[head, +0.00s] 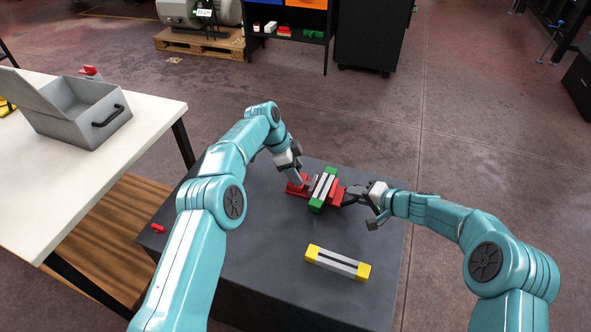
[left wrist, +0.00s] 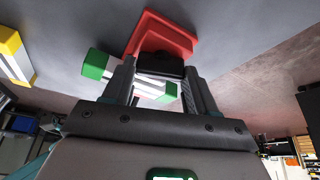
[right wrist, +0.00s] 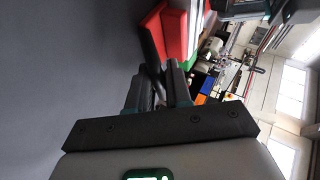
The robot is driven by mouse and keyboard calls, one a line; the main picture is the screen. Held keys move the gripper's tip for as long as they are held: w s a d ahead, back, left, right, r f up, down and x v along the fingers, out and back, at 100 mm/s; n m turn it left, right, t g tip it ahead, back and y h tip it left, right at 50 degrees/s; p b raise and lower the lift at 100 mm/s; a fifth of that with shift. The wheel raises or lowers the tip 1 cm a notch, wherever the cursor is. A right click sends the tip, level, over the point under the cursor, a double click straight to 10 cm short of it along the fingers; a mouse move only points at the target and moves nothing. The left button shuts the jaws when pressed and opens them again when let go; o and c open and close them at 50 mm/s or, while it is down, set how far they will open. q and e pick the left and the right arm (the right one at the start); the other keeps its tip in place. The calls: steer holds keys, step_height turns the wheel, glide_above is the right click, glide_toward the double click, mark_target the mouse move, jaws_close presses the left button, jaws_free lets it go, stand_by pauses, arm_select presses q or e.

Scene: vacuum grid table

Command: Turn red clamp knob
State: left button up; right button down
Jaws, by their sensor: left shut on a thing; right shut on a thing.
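The red clamp (head: 336,190) sits on the dark table, with a green-ended grey bar (head: 323,188) lying across it. My left gripper (head: 298,183) is at the clamp's left side. In the left wrist view its fingers are closed around a black block (left wrist: 160,66) in front of the red body (left wrist: 165,35). My right gripper (head: 352,197) is at the clamp's right side. In the right wrist view its fingers are shut on a thin dark rod (right wrist: 151,62) beside the red body (right wrist: 172,35). I cannot make out a separate red knob; the fingers cover parts of the clamp.
A yellow-ended grey bar (head: 338,263) lies on the dark table (head: 270,245) in front of the clamp. A small red piece (head: 158,228) is at its left edge. A white table (head: 40,195) with an open grey box (head: 85,115) stands at left.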

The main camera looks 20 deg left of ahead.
arm_select(q)
steer(key=shift+a, duration=0.1)
steer(key=o, duration=1.1)
steer(key=shift+c, duration=0.2)
steer(key=w+v, duration=0.1)
steer(key=v, duration=0.6)
steer(key=shift+s+r, duration=0.3)
steer(key=shift+s, duration=0.25)
steer(key=shift+c, duration=0.3)
